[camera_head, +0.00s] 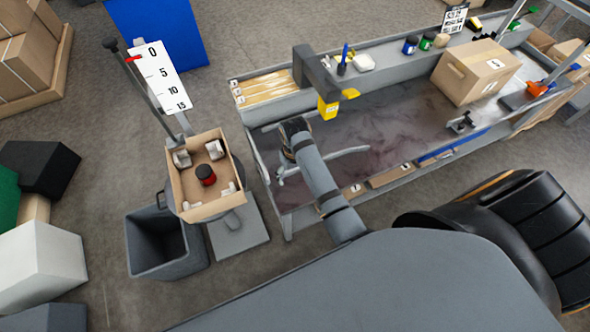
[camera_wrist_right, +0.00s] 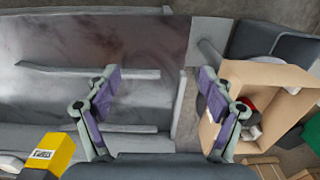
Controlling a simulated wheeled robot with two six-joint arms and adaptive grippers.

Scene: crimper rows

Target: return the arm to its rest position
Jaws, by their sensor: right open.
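My right arm reaches out over the left end of the workbench (camera_head: 400,125). Its gripper (camera_head: 287,150) points down there and is partly hidden by my own arm. In the right wrist view the gripper (camera_wrist_right: 159,78) has its two fingers spread wide, with nothing between them but the bench edge and floor below. The open cardboard box (camera_head: 178,190) on the scale stand is to the left of this gripper; it also shows beside the right finger in the wrist view (camera_wrist_right: 270,78). My left gripper is not in view.
A red-and-black item (camera_head: 205,174) and several pale pieces lie in the box. A grey bin (camera_head: 150,260) stands below it. A yellow-tipped device (camera_head: 327,107) overhangs the bench near the arm. A closed carton (camera_head: 476,70) stands farther right. Floor left of the bench is partly free.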

